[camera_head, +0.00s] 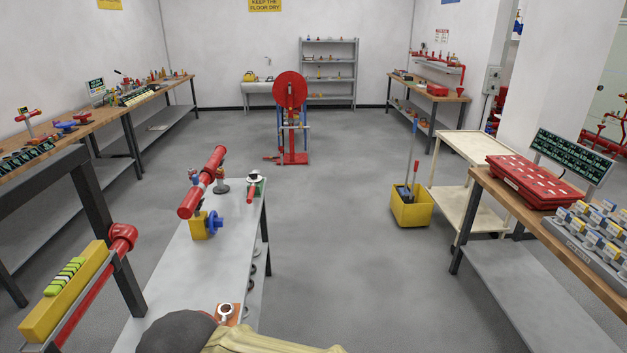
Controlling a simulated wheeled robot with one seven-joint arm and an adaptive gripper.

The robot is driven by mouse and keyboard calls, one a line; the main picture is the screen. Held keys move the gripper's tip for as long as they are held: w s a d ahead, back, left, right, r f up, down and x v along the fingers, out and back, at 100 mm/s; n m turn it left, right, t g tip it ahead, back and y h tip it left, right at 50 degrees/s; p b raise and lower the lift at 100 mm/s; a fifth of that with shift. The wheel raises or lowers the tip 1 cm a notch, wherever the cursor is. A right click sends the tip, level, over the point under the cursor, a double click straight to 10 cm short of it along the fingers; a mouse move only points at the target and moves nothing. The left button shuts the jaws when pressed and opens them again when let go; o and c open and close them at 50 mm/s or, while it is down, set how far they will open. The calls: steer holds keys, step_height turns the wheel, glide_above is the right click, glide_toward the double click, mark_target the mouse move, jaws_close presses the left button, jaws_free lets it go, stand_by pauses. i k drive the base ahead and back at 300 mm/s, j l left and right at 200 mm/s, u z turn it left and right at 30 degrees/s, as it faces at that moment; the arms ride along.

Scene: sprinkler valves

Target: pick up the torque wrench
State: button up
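I cannot make out a torque wrench for certain in this view. On the grey metal bench (163,290) in front of me, a red pipe piece (203,182) stands tilted, with a yellow block (203,225) and a blue wheel (215,222) below it. A small item with a red handle (251,193) lies near the bench's far right corner. My arm shows at the bottom edge as a dark rounded part and a beige link, covering part of the bench. My gripper's fingers do not show.
A yellow bucket (410,210) with a mop and a cream cart (472,160) stand to the right. A wooden-topped bench at right holds a red case (533,180) and a grey tray of parts. A red reel (290,92) stands farther back. The middle floor is open.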

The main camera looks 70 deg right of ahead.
mark_target(249, 196)
steer(key=z, duration=1.85)
steer(key=i+l+z, duration=0.1)
steer(key=i+l, duration=0.15)
steer(key=i, duration=1.3)
steer(key=i+l+z, duration=0.15)
steer(key=i, duration=1.4)
